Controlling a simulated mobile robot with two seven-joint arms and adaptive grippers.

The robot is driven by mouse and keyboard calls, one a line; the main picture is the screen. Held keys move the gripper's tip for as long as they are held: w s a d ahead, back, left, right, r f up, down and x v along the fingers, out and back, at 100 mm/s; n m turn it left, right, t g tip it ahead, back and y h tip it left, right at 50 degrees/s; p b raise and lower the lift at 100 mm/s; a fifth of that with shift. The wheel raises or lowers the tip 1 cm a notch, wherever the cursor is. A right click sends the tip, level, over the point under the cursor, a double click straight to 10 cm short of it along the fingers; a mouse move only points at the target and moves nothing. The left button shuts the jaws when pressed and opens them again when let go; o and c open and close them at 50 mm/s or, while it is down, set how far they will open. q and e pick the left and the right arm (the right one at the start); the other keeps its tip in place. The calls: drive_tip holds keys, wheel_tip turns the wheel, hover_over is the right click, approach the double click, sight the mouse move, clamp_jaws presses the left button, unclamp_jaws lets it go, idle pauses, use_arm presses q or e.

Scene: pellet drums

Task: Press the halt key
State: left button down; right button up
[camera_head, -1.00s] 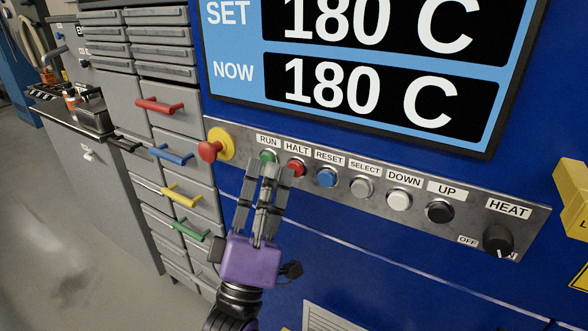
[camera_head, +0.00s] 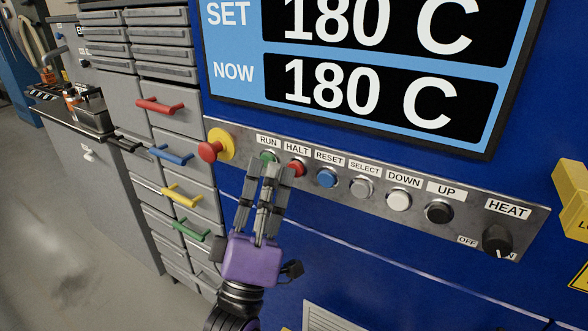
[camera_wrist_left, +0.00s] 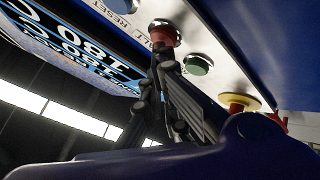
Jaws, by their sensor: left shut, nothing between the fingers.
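The halt key is a round red button (camera_head: 296,169) under the HALT label on the metal key panel (camera_head: 470,216). It also shows in the left wrist view (camera_wrist_left: 163,34), near the top. My left gripper (camera_head: 270,168) is shut and empty, its fingers pointing up at the panel. In the head view its tips overlap the lower part of the green RUN button (camera_head: 267,157) and the left edge of the red one. In the left wrist view the fingertips (camera_wrist_left: 165,62) lie close to the red button; I cannot tell whether they touch it. My right gripper is out of view.
A red knob on a yellow base (camera_head: 211,150) sticks out left of the keys. A blue button (camera_head: 326,178), other keys and a heat dial (camera_head: 497,240) lie to the right. The display (camera_head: 350,75) above reads 180 C twice. Drawers (camera_head: 165,130) stand at the left.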

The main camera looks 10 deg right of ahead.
use_arm(q)
drive_tip(key=shift+s+a, duration=0.4)
drive_tip(key=shift+s, duration=0.15)
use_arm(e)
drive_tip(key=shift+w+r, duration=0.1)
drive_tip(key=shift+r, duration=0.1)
use_arm(q)
drive_tip(key=s+a, duration=0.1)
drive_tip(key=s, duration=0.1)
drive_tip(key=s+a+p, duration=0.1)
drive_tip(key=s+a, duration=0.1)
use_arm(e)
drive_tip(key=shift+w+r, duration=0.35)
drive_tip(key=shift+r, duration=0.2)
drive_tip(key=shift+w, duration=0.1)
